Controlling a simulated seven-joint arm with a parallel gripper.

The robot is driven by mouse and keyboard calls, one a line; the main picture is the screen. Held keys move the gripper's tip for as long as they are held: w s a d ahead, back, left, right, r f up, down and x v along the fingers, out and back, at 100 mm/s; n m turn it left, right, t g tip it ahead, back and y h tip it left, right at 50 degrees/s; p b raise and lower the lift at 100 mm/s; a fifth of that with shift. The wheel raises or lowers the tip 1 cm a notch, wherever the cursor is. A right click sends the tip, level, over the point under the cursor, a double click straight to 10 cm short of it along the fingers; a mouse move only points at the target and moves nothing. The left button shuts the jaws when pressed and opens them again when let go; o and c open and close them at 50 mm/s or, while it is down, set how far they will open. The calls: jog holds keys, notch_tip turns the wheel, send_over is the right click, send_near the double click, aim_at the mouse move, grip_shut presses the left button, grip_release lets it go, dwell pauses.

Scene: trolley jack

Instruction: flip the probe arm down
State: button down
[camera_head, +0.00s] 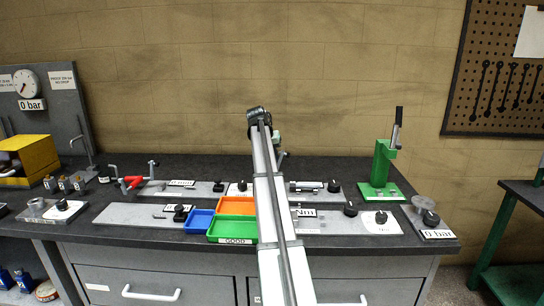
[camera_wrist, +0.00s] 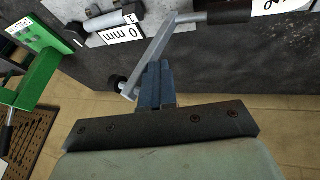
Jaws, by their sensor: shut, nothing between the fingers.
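My gripper (camera_wrist: 156,72) is shut and empty in the wrist view, its dark blue fingers together. A bent grey metal arm (camera_wrist: 160,38) runs close along the left side of the fingertips and seems to be the probe arm. It has a black grip (camera_wrist: 229,17) at its upper right end and a black knob (camera_wrist: 116,82) at its lower left end. I cannot tell whether the fingers touch it. A "0 mm" label (camera_wrist: 121,34) lies beside it on the bench. In the head view my own arm hides the gripper and most of this spot.
A green lever press (camera_head: 381,170) stands at the right of the bench; it also shows in the wrist view (camera_wrist: 38,65). Orange (camera_head: 236,206), green (camera_head: 231,230) and blue (camera_head: 198,222) trays sit mid-bench. Plates with knobs and gauges lie on both sides. The wall is close behind.

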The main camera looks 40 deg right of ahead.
aim_at(282, 154)
jog(key=shift+s+d+f+m+t+y, duration=0.2)
jog(key=shift+s+d+m+t+y, duration=0.1)
jog(key=shift+s+d+t+y, duration=0.85)
jog(key=s+d+f+t+y, duration=0.1)
jog(key=t+y, duration=0.1)
jog(key=s+d+f+m+t+y, duration=0.1)
jog(key=s+d+f+t+y, duration=0.1)
jog(key=shift+s+d, duration=0.1)
jog(key=shift+s, duration=0.05)
jog(key=f+t+y, duration=0.1)
jog(key=s+d+f+m+t+y, duration=0.1)
jog(key=t, duration=0.1)
jog(key=shift+d+f+y, duration=0.1)
jog(key=shift+f+y, duration=0.15)
jog(key=shift+f, duration=0.05)
jog(key=shift+s+d+f, duration=0.1)
jog(key=shift+s+f, duration=0.05)
jog(key=shift+f, duration=0.35)
jog(key=shift+s+f, duration=0.1)
jog(key=shift+f, duration=0.1)
jog(key=w+r+v, duration=0.1)
jog(key=r+v, duration=0.1)
jog(key=v, duration=1)
jog(key=shift+r, duration=0.35)
